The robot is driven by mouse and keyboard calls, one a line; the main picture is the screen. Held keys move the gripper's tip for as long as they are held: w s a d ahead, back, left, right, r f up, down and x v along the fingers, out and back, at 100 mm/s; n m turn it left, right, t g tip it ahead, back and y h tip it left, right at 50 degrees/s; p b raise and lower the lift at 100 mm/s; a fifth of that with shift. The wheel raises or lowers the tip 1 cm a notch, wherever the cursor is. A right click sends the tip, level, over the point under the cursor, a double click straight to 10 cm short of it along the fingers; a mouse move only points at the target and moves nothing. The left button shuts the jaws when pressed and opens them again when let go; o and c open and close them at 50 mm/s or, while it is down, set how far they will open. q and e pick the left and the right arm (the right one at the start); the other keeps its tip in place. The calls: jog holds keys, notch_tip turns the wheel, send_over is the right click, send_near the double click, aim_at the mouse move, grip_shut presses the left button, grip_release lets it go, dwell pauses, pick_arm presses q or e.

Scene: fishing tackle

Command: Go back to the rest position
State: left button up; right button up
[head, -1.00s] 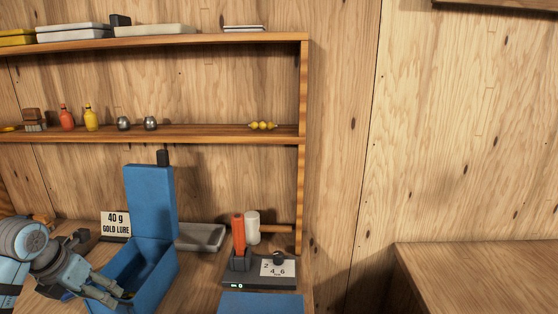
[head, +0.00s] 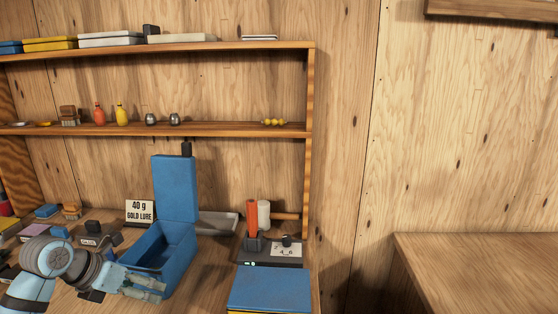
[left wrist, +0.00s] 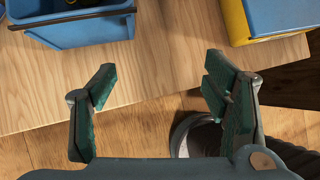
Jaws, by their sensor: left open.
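My left gripper (head: 155,286) is open, low in the head view, in front of the blue open-lidded box (head: 182,262) and overlapping its lower left part in the picture. In the left wrist view the two green-padded fingers (left wrist: 160,85) stand wide apart with nothing between them, above the table's front edge. The blue box (left wrist: 85,32) is at the upper left there, with something dark and yellow partly seen inside. My right gripper is not in view.
A blue-topped yellow box (head: 268,290) lies at the front right; it also shows in the wrist view (left wrist: 236,22). Behind it is a dark scale (head: 270,254) with a numbered card. A "40 g GOLD LURE" sign (head: 139,212) stands behind the blue box. Small items crowd the table's left.

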pick_arm(q)
jog(key=d+r+t+h, duration=0.35)
jog(key=d+h, duration=0.35)
jog(key=d, duration=0.7)
notch_tip(320, 180, up, 9)
jog(key=s+d+n+t+h, duration=0.2)
jog(key=d+n+t+h, duration=0.1)
jog(key=n+t, duration=0.4)
jog(key=s+a+f+n+g+y, duration=0.1)
jog(key=s+a+f+n+y, duration=0.2)
jog(key=a+f+n+y, duration=0.75)
jog(key=s+a+f+n+y, duration=0.35)
jog(key=n+y, duration=0.45)
jog(key=n, duration=0.7)
jog(key=s+d+f+n+g+h, duration=0.2)
jog(key=s+d+f+g, duration=0.15)
jog(key=s+f, duration=0.35)
jog(key=s+d+f+n+g+h, duration=0.1)
jog(key=s+d+f+g, duration=0.1)
jog(key=s+f+g, duration=0.4)
jog(key=s+d+f+n+g+h, duration=0.2)
jog(key=s+d+f+g, duration=0.1)
jog(key=s+f, duration=0.45)
notch_tip(320, 180, down, 17)
jog(key=s+a+g, duration=0.1)
jog(key=s+a, duration=0.1)
jog(key=s+f+g, duration=0.1)
jog(key=s+f, duration=1.3)
jog(key=shift+s+a, duration=0.15)
jog(key=shift+a, duration=0.3)
